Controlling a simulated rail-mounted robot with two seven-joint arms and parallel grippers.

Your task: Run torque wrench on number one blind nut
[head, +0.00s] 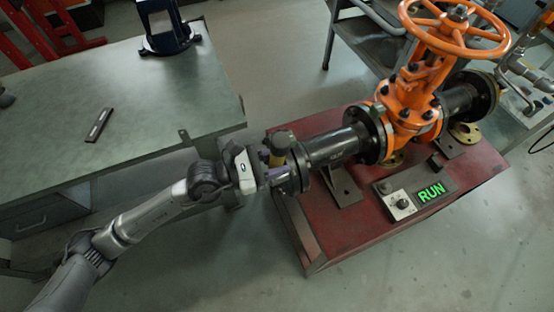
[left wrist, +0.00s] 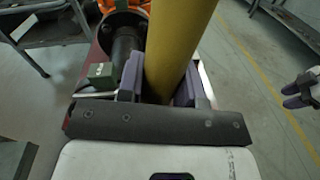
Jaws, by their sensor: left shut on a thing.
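My left gripper (head: 270,174) is at the near end flange (head: 299,168) of the black pipe. It is shut on a yellow cylindrical tool, likely the torque wrench (head: 277,157), which has a dark top in the head view. In the left wrist view the yellow shaft (left wrist: 178,45) runs between the purple fingers (left wrist: 158,80). The gripper hides part of the flange face, and I cannot make out the number one blind nut. Part of my right gripper (left wrist: 300,92) shows at the right edge of the left wrist view, too small to judge.
The orange gate valve (head: 410,95) with its handwheel stands on a red base (head: 350,225). A control box with a green RUN display (head: 431,192) sits on the base. A green-grey workbench (head: 150,95) at left holds a small dark bar (head: 99,125) and a dark blue stand (head: 165,28).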

